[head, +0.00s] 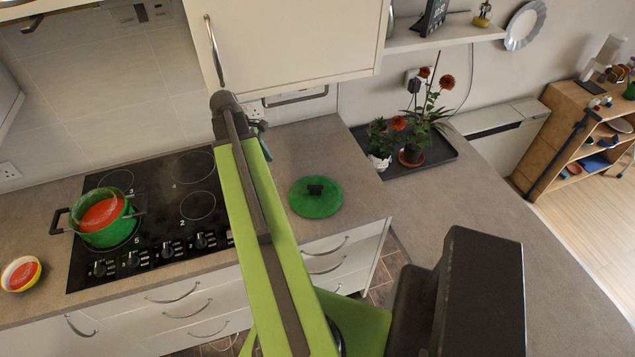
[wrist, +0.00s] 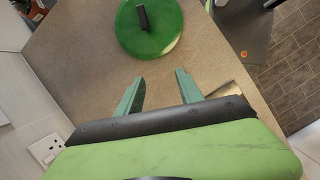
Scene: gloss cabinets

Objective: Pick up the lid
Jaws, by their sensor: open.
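The green round lid (head: 316,198) with a dark upright handle lies on the grey counter to the right of the hob in the head view. It also shows at the top of the wrist view (wrist: 160,35). My gripper (wrist: 158,92) is open and empty in the wrist view, its two green fingers apart over the counter. The lid lies beyond the fingertips, not touching them.
A green pot (head: 106,226) with red contents stands on the black hob (head: 172,190). A small bowl (head: 20,274) is at the far left. Potted flowers (head: 411,155) stand on a dark tray (head: 440,152) right of the lid. A wall cabinet (head: 290,42) hangs above. A wall socket (wrist: 46,150) is at lower left.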

